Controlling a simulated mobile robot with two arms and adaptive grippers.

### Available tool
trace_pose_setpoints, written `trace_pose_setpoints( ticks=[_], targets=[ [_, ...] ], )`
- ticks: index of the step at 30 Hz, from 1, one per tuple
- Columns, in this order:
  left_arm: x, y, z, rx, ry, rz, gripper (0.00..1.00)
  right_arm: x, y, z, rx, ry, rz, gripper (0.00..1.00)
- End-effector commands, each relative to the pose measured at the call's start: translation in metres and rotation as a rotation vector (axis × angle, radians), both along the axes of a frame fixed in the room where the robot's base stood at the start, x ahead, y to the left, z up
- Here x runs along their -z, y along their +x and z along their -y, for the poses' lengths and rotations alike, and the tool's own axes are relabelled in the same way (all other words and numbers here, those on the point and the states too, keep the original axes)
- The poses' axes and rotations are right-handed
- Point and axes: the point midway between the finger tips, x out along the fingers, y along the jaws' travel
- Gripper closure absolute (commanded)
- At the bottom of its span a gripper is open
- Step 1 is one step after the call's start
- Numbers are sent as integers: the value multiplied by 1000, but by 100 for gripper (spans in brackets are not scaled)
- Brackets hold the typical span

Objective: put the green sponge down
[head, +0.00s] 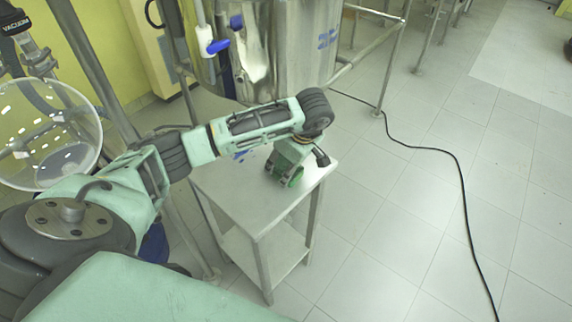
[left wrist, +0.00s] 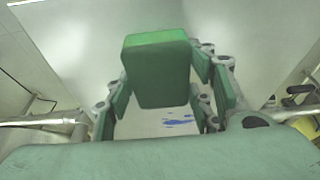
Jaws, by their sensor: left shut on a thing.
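My left gripper (head: 290,176) is over the top of a small metal table (head: 224,186), pointing down. In the left wrist view my left gripper (left wrist: 160,90) is shut on the green sponge (left wrist: 160,68), a block with a bright green edge, held between the finger pads. In the head view only a small dark green part of the sponge (head: 296,177) shows beside the fingers, close to the tabletop. I cannot tell whether it touches the table. My right gripper is in neither view.
A large steel vessel (head: 295,50) with a blue-handled valve (head: 217,46) stands behind the table. A round glass vessel (head: 45,135) is at the left. A metal frame rail (head: 395,60) stands at the back. A black cable (head: 455,160) crosses the open tiled floor at the right.

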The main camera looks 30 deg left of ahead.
Motion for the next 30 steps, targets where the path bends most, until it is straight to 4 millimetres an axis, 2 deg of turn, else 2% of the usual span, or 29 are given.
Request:
trace_pose_setpoints(
  ticks=[7,8,14,30],
  targets=[
    [12,-1,0,-1,0,-2,71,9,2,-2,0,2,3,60],
    [12,-1,0,-1,0,-2,49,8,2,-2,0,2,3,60],
    [12,-2,1,2,-2,-5,32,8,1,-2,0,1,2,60],
    [8,-1,1,1,-1,-1,32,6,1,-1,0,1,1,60]
  ],
)
